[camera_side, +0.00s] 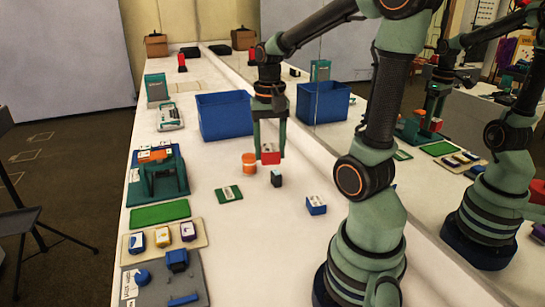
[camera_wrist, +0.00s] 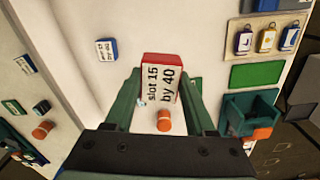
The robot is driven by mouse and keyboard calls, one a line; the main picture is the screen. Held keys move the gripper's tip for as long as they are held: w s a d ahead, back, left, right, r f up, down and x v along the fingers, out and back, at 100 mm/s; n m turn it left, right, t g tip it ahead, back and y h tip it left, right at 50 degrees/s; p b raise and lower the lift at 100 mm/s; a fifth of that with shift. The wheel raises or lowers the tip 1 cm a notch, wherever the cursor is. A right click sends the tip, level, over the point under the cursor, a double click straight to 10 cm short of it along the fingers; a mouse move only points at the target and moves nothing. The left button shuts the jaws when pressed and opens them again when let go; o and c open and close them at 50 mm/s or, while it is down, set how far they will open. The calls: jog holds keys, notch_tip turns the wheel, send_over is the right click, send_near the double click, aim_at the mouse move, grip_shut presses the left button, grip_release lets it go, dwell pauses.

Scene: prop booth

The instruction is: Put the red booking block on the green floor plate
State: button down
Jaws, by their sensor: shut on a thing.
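The red booking block (camera_side: 270,157) is between the fingers of my gripper (camera_side: 269,148), which is shut on it and holds it above the white table. In the wrist view the block (camera_wrist: 162,59) shows a red edge and a white face printed "slot 15 by 40", between my gripper's two green fingers (camera_wrist: 160,95). The green floor plate (camera_side: 160,215) lies flat and bare near the table's left edge, to the left of and nearer than my gripper. It also shows in the wrist view (camera_wrist: 256,75), right of the block.
An orange cylinder (camera_side: 249,163), a small dark block (camera_side: 276,179), a labelled green block (camera_side: 228,194) and a blue block (camera_side: 316,205) stand around below my gripper. A teal holder (camera_side: 165,177) and a tray (camera_side: 135,251) flank the plate. A blue bin (camera_side: 224,116) stands behind; a mirror lines the right.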

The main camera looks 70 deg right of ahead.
jog(key=w+d+r+n, duration=0.1)
jog(key=w+d+r, duration=0.15)
jog(key=w, duration=0.55)
jog(key=n, duration=0.2)
send_over(228, 193)
jog(key=f, duration=0.2)
notch_tip(228, 193, down, 19)
jog(key=shift+d+f, duration=0.1)
jog(key=shift+f, duration=0.15)
jog(key=shift+c, duration=1.2)
grip_release()
